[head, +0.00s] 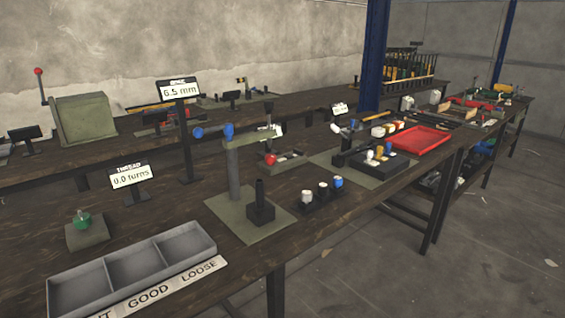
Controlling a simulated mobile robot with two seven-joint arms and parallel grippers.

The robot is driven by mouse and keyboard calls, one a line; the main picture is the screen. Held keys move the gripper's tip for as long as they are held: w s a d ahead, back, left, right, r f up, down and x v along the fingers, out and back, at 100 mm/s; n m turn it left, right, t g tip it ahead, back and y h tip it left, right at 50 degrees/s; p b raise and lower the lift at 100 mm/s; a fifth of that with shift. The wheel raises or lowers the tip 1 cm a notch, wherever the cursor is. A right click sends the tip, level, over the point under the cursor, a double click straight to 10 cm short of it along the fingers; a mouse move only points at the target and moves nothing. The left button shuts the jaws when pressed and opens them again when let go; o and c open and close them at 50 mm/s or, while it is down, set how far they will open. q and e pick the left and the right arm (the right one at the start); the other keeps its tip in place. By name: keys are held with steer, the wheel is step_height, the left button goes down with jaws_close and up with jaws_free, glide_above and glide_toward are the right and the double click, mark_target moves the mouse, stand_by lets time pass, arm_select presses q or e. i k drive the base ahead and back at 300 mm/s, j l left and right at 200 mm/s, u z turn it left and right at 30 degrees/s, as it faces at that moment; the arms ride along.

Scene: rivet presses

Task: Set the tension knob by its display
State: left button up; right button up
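A display on a tall post (179,91) reads "6.5 mm"; its small heading is hard to read. A lower display (130,177) headed "THREAD" reads "0.0 turns". A green knob-like part (82,219) sits on a grey-green block at the left of the near bench. A press-like stand (234,172) carries a dark bar with blue ends (213,131) and a green arm. I cannot tell which part is the tension knob, and no display is legibly marked tension. Neither of my grippers is in view.
A grey three-compartment tray (133,266) at the front edge is empty; labels "GOOD" and "LOOSE" are readable. A small rack (321,199) holds white and blue-topped pieces. A red tray (418,139) lies farther right. A blue column (376,55) rises behind the bench.

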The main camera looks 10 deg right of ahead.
mark_target(270, 159)
steer(key=l+u, duration=0.2)
steer(key=u, duration=0.25)
steer(key=l+u, duration=0.2)
steer(key=u, duration=0.3)
steer(key=k+l+u, duration=0.1)
steer(key=l+u, duration=0.35)
steer(key=l, duration=0.5)
steer(key=k+l, duration=0.1)
steer(key=l, duration=0.35)
steer(key=k+l+u, duration=0.15)
steer(key=l, duration=0.3)
